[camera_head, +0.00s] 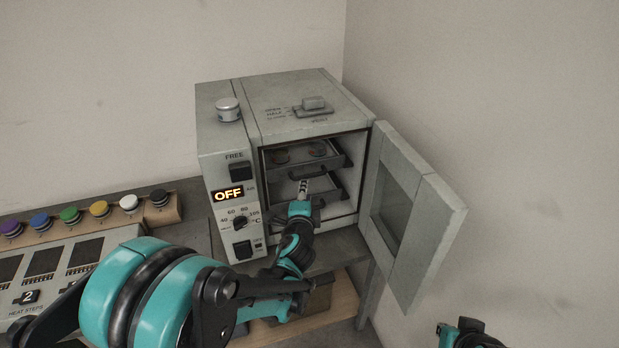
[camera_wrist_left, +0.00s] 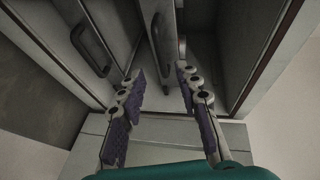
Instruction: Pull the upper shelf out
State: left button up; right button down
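The oven (camera_head: 290,127) stands open, with two pull-out shelves inside. The upper shelf (camera_head: 339,160) has a dark bar handle (camera_head: 308,171) at its front and small round items on it. The lower shelf (camera_head: 335,193) is below, its handle partly hidden by my gripper. My left gripper (camera_head: 304,186) is at the oven opening, just below the upper handle in the picture. In the left wrist view its fingers (camera_wrist_left: 160,83) are apart with nothing between them. Two handles show there, one at the left (camera_wrist_left: 90,49) and one ahead of the gap (camera_wrist_left: 157,42). My right gripper (camera_head: 447,332) is barely in view.
The oven door (camera_head: 413,215) is swung open to the right. The control panel, with an OFF display (camera_head: 229,194), is left of the opening. A row of coloured knobs (camera_head: 99,208) and a panel of heat steps (camera_head: 45,275) lie at the left. Walls stand close behind and right.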

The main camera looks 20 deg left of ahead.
aim_at(309, 177)
pick_arm(q)
jog(key=b+x, duration=0.1)
jog(key=x, duration=0.7)
jog(key=shift+w+d, duration=0.15)
jog(key=shift+r, duration=0.1)
grip_shut()
